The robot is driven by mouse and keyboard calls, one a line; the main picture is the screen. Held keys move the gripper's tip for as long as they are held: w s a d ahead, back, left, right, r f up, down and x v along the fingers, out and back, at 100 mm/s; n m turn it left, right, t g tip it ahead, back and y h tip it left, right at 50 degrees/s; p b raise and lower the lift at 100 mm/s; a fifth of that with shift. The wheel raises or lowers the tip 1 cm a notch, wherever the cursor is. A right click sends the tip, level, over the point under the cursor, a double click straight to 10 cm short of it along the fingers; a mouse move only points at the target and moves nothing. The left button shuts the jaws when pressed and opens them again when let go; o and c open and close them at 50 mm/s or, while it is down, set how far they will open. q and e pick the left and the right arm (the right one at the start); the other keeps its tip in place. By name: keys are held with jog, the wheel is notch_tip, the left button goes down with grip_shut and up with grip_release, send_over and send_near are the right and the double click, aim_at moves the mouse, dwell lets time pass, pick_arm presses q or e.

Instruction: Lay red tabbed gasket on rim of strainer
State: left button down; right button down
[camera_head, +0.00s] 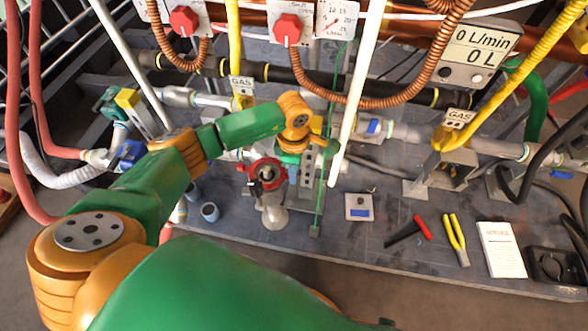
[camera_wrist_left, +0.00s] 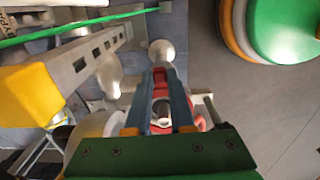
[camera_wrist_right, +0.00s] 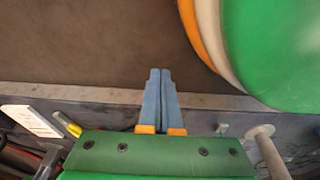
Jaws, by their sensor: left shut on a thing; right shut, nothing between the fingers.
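The red tabbed gasket (camera_head: 250,168) is at the strainer (camera_head: 272,212), a pale grey fitting near the front edge of the bench, in the head view. My left gripper (camera_head: 266,176) is shut on the gasket, seen partly from behind the arm. In the left wrist view the gasket (camera_wrist_left: 198,123) shows red between and beside the blue fingers of my left gripper (camera_wrist_left: 160,72). A grey round part shows inside the red ring. I cannot tell whether the gasket touches the rim. My right gripper (camera_wrist_right: 160,74) is shut and empty, pointing past the bench edge.
A perforated grey upright (camera_head: 305,165) and a thin green rod (camera_head: 325,150) stand close right of the strainer. A white pipe (camera_head: 355,90) slants nearby.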

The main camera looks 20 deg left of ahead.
pick_arm(q)
jog(key=shift+f+b, duration=0.3)
jog(key=shift+f, duration=0.1)
pick_arm(e)
jog(key=shift+f, duration=0.4)
pick_arm(q)
jog(key=c, duration=0.7)
grip_release()
pick_arm(e)
jog(key=shift+r, duration=0.1)
pick_arm(q)
notch_tip(320, 180, up, 7)
jog(key=shift+f+p, duration=0.2)
jog(key=shift+p, duration=0.95)
jog(key=shift+r, duration=0.3)
pick_arm(e)
jog(key=shift+s+d+r, duration=0.1)
jog(key=shift+r, duration=0.8)
